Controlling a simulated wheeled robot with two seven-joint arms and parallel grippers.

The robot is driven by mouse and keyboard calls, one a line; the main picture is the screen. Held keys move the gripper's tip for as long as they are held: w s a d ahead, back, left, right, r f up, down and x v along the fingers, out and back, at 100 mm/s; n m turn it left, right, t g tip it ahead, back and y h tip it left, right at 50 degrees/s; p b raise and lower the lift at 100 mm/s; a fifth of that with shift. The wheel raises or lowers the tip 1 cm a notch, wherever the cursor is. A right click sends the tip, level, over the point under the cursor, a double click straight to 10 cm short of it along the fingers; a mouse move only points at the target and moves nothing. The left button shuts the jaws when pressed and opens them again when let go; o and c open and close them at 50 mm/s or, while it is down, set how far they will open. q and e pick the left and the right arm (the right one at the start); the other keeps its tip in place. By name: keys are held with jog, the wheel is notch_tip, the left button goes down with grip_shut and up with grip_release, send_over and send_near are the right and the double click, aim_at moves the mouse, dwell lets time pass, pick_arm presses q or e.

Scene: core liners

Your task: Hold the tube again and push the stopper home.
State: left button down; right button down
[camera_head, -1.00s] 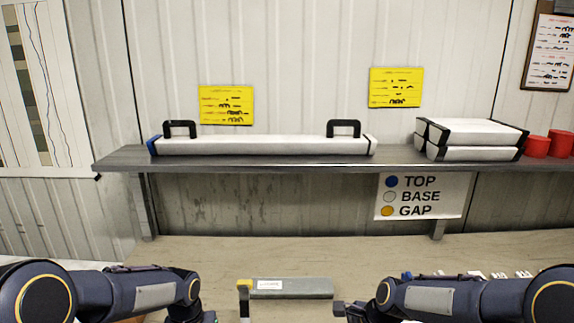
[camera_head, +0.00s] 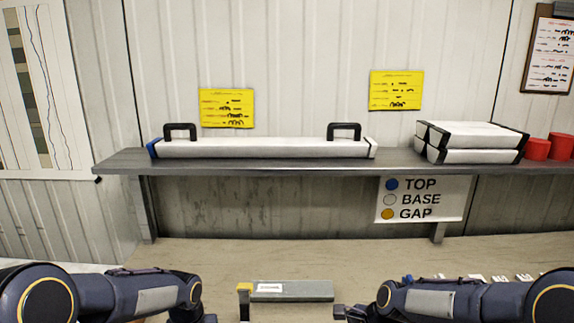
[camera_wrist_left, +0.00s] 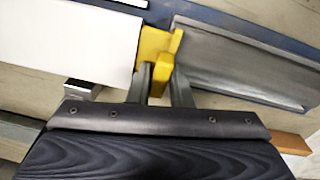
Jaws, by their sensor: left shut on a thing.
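In the left wrist view, the fingers of my left gripper (camera_wrist_left: 163,85) are closed around the lower part of a small yellow piece (camera_wrist_left: 154,43), which looks like the stopper. A wide white piece (camera_wrist_left: 70,38), perhaps the tube, lies left of it, and a grey bar (camera_wrist_left: 235,65) lies right of it. In the head view, a yellow piece (camera_head: 244,287) stands at the left end of a grey bar with a white label (camera_head: 292,291).
A shelf (camera_head: 270,168) runs above the bench (camera_head: 300,255). It carries a long white tube with black handles (camera_head: 255,147), stacked white boxes (camera_head: 470,140) and red cups (camera_head: 536,149). A colour sign (camera_head: 422,198) hangs below it. Several small items lie at the right. The bench behind the bar is clear.

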pick_arm(q)
jog(key=shift+w+d, duration=0.3)
jog(key=shift+d, duration=0.35)
jog(key=c, duration=1.4)
grip_release()
jog(key=shift+w, duration=0.1)
jog(key=shift+o, duration=0.8)
jog(key=shift+a+f, duration=0.1)
jog(key=shift+a, duration=0.05)
jog(key=shift+s+a+f, duration=0.1)
jog(key=shift+s+a, duration=0.1)
jog(key=shift+s, duration=0.05)
jog(key=o, duration=0.6)
jog(key=shift+s, duration=0.1)
jog(key=shift+c, duration=0.2)
jog(key=shift+d, duration=0.1)
